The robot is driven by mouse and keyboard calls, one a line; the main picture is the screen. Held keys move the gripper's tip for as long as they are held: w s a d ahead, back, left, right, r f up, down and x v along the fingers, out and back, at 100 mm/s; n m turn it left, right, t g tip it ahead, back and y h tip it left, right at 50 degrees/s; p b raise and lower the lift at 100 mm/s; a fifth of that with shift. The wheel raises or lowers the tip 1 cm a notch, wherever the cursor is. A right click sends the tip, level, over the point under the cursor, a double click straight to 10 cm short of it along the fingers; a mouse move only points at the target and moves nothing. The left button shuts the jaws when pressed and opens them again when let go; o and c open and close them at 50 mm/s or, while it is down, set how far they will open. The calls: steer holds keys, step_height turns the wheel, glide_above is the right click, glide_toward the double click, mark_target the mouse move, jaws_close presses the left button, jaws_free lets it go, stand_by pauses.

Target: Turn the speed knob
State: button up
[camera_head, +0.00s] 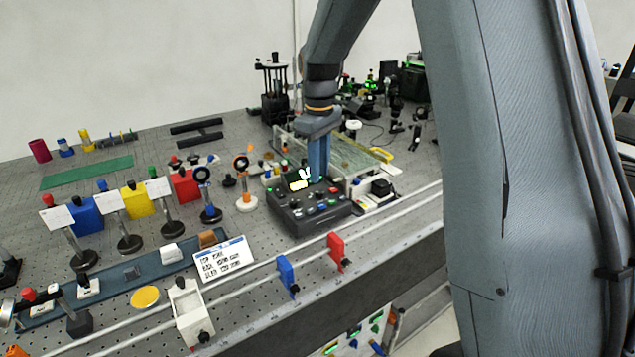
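A dark grey control box (310,222) with a small lit screen (299,184) and several coloured buttons and knobs stands on the perforated bench, right of the middle. My gripper (318,172) points down at the back part of this box, beside the screen. Its fingers look blue-grey and appear close together, but the gap between them cannot be made out. Whether the fingers touch a knob cannot be told. The speed knob cannot be picked out among the small controls, and part of the panel is hidden behind the gripper.
A white rail runs along the bench's front edge with a blue clamp (287,274) and a red clamp (336,250). A printed card (223,260) lies left of the box. Post-mounted optics (241,180) stand close to its left. A glass-like plate (352,154) lies behind it.

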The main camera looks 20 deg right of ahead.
mark_target(319, 192)
step_height(319, 192, down, 6)
steer(key=shift+r+p, duration=0.15)
steer(key=shift+p, duration=0.5)
steer(key=shift+c, duration=0.5)
jaws_close()
